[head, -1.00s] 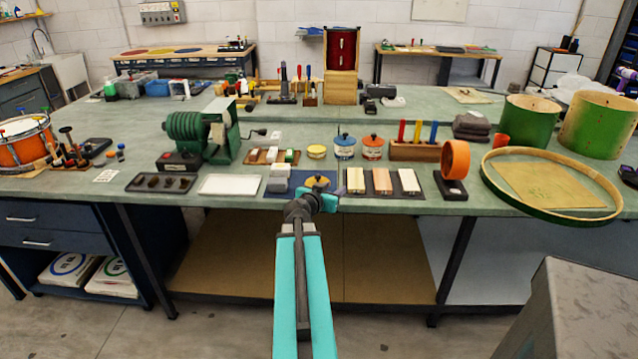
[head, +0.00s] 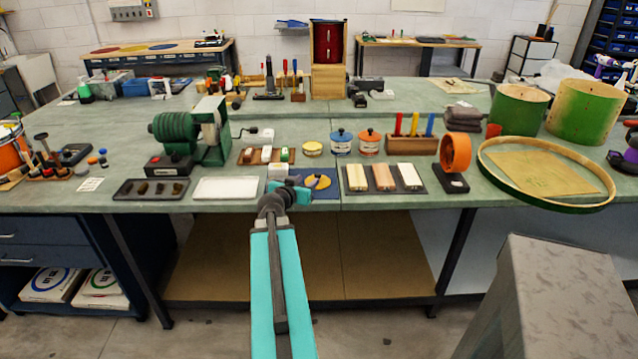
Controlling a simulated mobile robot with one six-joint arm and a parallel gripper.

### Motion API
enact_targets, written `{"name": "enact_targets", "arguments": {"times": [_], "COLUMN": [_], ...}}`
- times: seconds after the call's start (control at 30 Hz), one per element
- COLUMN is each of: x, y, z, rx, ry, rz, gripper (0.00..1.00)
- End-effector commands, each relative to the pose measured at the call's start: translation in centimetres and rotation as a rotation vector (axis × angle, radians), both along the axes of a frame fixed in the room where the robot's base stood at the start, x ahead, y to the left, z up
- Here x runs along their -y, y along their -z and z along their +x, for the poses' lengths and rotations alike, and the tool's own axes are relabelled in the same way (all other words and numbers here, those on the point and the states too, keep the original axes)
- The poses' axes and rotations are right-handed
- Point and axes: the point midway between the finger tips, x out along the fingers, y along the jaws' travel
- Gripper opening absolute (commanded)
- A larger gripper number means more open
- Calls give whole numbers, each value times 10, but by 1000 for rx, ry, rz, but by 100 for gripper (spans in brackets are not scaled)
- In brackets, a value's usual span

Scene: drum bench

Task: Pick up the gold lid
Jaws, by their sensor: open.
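The gold lid (head: 318,181) is a flat, round, yellow-gold disc with a small darker knob-like spot near its middle. It lies on a dark blue mat (head: 326,194) near the front edge of the green bench. My gripper (head: 300,186) is at the end of my teal arm, just left of the lid in the picture, over the left part of the mat. It is open, and nothing shows in it. Its fingers are small and mostly hidden by the wrist, so I cannot tell the gap to the lid.
A dark board with three bars (head: 383,177) is close on the right. A yellow tin (head: 312,149) and two jars with blue (head: 342,135) and orange (head: 369,135) lids stand behind.

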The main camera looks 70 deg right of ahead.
Motion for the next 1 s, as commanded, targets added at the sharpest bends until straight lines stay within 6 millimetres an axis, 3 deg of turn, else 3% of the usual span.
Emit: {"name": "enact_targets", "arguments": {"times": [0.43,1.0], "x": [16,67], "y": [2,17], "z": [-14,-17], "rx": [0,0], "ry": [21,24], "rz": [0,1], "gripper": [40,40]}}
